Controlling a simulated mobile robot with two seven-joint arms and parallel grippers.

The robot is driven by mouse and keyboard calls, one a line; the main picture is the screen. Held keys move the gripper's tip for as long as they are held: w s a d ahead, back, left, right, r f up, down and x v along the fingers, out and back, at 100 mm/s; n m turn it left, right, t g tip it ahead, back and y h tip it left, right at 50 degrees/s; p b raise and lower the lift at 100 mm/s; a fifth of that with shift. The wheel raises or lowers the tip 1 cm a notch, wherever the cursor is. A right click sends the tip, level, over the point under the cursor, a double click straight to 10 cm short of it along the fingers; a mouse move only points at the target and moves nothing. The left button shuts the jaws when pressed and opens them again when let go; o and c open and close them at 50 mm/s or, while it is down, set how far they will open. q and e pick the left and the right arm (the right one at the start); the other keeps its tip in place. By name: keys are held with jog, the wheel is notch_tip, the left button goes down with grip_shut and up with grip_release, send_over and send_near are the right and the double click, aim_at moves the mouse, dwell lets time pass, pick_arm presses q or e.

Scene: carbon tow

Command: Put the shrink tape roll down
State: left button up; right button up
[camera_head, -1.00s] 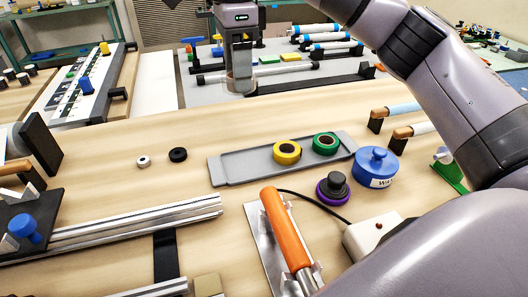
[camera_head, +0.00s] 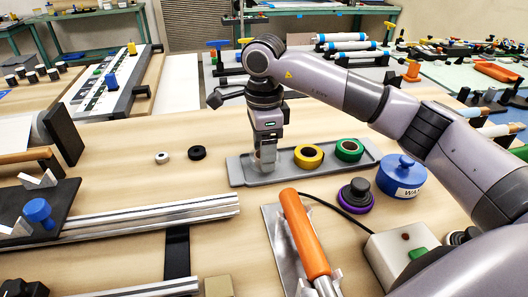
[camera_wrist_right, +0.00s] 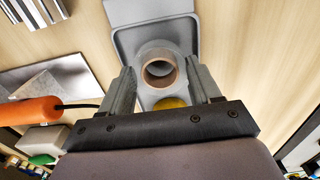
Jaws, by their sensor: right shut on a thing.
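The shrink tape roll (camera_wrist_right: 143,61) is pale grey with a brown core and sits between my right gripper's fingers in the right wrist view. My right gripper (camera_head: 264,158) is shut on it at the left end of the grey tray (camera_head: 242,176). The tray also shows behind the roll in the right wrist view (camera_wrist_right: 126,36). I cannot tell whether the roll touches the tray. A yellow tape roll (camera_head: 309,165) and a green tape roll (camera_head: 349,158) lie in the tray to the right. My left gripper is not in view.
A blue lidded pot (camera_head: 402,179) and a dark knob on a purple base (camera_head: 356,194) stand right of the tray. An orange-handled tool (camera_head: 305,236) lies in front. White (camera_head: 162,158) and black (camera_head: 197,153) rings lie left on otherwise clear wood.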

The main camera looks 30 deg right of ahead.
jog(key=shift+f, duration=0.45)
jog(key=shift+f, duration=0.2)
jog(key=o, duration=1)
jog(key=shift+o, duration=0.2)
jog(key=shift+r, duration=0.15)
notch_tip(320, 180, up, 12)
jog(key=p, duration=0.1)
